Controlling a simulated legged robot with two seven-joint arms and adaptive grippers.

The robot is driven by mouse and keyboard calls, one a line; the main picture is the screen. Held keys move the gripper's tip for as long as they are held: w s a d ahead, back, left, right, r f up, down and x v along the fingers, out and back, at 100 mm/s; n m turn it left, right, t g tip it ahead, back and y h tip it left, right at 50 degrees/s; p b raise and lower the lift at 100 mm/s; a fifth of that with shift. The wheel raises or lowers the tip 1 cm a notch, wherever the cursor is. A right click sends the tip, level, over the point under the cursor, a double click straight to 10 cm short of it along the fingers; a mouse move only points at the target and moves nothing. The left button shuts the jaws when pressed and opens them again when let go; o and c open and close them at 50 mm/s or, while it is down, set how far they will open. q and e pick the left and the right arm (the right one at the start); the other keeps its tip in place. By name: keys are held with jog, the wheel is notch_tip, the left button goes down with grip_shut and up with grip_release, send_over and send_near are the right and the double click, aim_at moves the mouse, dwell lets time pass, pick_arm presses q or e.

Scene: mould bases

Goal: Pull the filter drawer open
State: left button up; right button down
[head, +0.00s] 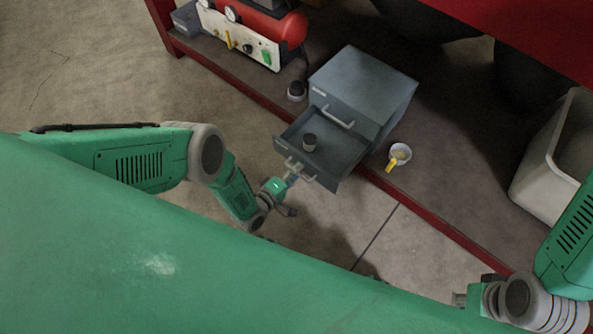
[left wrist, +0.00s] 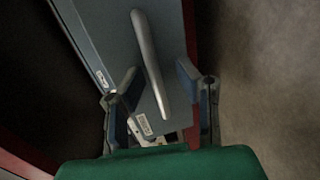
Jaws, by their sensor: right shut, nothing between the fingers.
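A grey two-drawer cabinet (head: 362,85) stands on the low red-edged shelf. The upper drawer is closed, with a pale bar handle (head: 338,117). My left gripper (head: 292,172) is at the lower drawer's front, by its handle. In the left wrist view, my left gripper (left wrist: 160,85) is open, its fingers on either side of a pale bar handle (left wrist: 150,60); I cannot tell whether they touch it. My right gripper (head: 461,299) is shut and empty, at the lower right, away from the cabinet.
A red compressor with a white panel (head: 240,40) stands at the back left. A small dark-topped jar (head: 297,91) and a white cup with a yellow piece (head: 399,153) flank the cabinet. A pale bin (head: 553,155) stands at right. The floor before the shelf is clear.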

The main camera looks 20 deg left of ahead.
pick_arm(q)
jog(key=shift+r, duration=0.15)
jog(key=shift+w+a+r, duration=0.1)
jog(key=shift+w+r, duration=0.05)
jog(key=shift+r, duration=0.5)
jog(key=o, duration=1.1)
notch_tip(320, 180, up, 6)
jog(key=shift+r, duration=0.75)
jog(key=c, duration=0.9)
jog(key=shift+r, duration=0.35)
jog(key=shift+c, duration=1)
jog(key=shift+r, duration=0.1)
jog(key=shift+s, duration=0.2)
